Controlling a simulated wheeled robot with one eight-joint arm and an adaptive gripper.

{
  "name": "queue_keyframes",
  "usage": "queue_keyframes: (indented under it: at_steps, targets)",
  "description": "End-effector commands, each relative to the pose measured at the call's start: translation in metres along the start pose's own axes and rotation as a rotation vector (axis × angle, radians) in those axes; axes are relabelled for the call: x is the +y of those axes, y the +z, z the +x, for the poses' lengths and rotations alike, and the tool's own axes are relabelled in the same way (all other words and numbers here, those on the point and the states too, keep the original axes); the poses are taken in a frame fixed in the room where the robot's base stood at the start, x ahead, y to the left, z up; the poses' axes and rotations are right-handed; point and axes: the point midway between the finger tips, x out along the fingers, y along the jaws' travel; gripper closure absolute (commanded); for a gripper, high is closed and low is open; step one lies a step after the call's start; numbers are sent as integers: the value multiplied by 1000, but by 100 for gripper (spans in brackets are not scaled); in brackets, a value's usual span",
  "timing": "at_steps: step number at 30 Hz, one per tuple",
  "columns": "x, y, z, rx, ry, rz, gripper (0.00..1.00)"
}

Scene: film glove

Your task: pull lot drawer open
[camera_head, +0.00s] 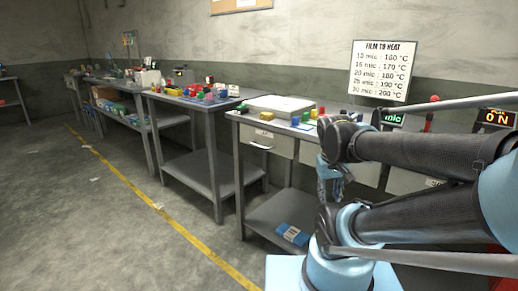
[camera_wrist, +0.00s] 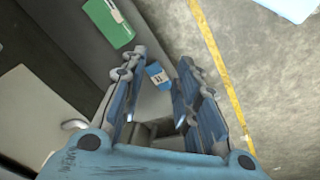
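A closed drawer front (camera_head: 272,141) with a pale label and a bar handle (camera_head: 261,146) sits under the top of the near workbench, at its left end. The label is too small to read surely. My gripper (camera_head: 329,182) is in front of the bench, to the right of this drawer and below the benchtop, partly hidden by my arm. In the wrist view my gripper (camera_wrist: 163,58) is open, with nothing between its fingers. A metal handle (camera_wrist: 75,125) shows to the left of the fingers, apart from them; I cannot tell which drawer it belongs to.
A blue box (camera_head: 292,235) lies on the bench's lower shelf. A green box (camera_wrist: 108,22) shows in the wrist view. Another labelled drawer front (camera_head: 408,181) is partly behind my arm.

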Motion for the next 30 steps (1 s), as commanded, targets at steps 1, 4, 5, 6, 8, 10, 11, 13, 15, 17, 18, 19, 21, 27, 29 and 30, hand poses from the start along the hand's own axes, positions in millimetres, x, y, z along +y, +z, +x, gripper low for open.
queue_keyframes:
  at_steps: [1, 4, 5, 6, 8, 10, 11, 13, 15, 17, 18, 19, 21, 27, 29, 30]
  targets:
    - [2, -12, -4, -3, 27, -35, 71]
    - [6, -31, -10, -11, 86, -93, 71]
    - [7, -38, -12, -13, 103, -110, 71]
    - [8, -47, -14, -14, 127, -133, 71]
    - [8, -60, -17, -16, 163, -166, 71]
    - [8, -76, -20, -16, 206, -204, 71]
    - [8, -83, -21, -15, 225, -220, 71]
    - [5, -100, -24, -12, 267, -256, 71]
    - [1, -117, -27, -8, 311, -292, 71]
    - [-4, -132, -29, -2, 348, -322, 71]
    - [-7, -142, -30, 2, 373, -340, 71]
    - [-10, -149, -31, 5, 391, -355, 71]
    - [-18, -166, -33, 16, 435, -387, 71]
    - [-50, -212, -38, 54, 560, -472, 71]
    - [-62, -225, -39, 68, 597, -496, 71]
    - [-71, -233, -39, 79, 622, -512, 71]
